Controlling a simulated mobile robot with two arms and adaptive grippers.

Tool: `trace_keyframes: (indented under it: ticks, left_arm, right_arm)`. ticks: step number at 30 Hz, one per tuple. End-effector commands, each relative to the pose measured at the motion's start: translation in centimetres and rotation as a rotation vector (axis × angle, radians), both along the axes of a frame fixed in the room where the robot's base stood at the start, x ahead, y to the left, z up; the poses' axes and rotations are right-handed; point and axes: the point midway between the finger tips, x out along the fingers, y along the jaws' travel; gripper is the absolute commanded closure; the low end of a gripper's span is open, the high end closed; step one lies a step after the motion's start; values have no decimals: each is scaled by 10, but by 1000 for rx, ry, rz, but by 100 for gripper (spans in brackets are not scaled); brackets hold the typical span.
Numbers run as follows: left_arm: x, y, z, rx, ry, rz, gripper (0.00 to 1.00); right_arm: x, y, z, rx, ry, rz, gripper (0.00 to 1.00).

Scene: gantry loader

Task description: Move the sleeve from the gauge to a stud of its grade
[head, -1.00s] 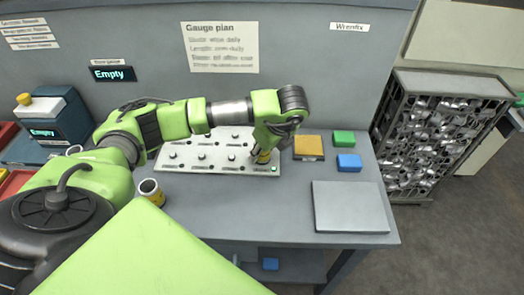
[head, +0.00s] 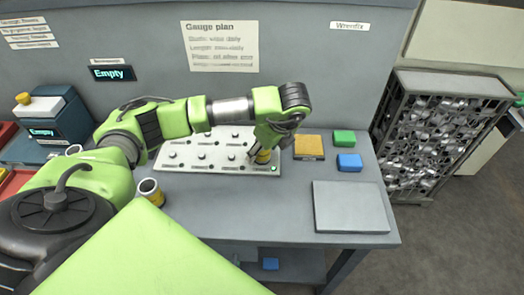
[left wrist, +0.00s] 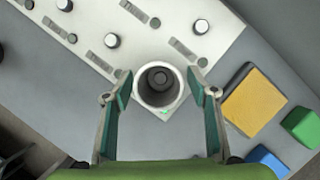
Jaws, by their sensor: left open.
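A sleeve (head: 263,156) with a yellow band stands at the near right corner of the white stud board (head: 190,165). In the left wrist view the sleeve (left wrist: 159,88) shows as a pale ring around a stud, beside a small green light. My left gripper (head: 268,146) is directly above it. Its fingers (left wrist: 160,95) are open, one on each side of the sleeve, with small gaps visible. The other studs on the board look bare. Another yellow-banded sleeve (head: 151,192) stands on the table left of the board. My right gripper is not in view.
Displays (head: 112,73) on the back wall and on the left device (head: 45,118) read "Empty". Right of the board lie a yellow block (head: 309,147), a green block (head: 344,138) and a blue block (head: 349,162). A grey plate (head: 350,207) lies at the front right.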

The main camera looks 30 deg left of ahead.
Motion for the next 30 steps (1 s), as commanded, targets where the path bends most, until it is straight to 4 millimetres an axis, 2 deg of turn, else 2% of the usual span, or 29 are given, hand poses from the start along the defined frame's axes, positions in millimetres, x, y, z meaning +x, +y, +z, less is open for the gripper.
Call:
trace_keyframes:
  ticks: [9,13,20,30]
  left_arm:
    - [-6,-26,66,0,-7,-3,47]
    - [-8,-32,84,2,-7,-1,47]
    - [-11,-39,99,1,-4,0,47]
    - [-12,-40,101,1,-2,1,47]
  right_arm:
    - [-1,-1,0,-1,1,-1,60]
    - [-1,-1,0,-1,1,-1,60]
    - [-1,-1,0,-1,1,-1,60]
    - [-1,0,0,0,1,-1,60]
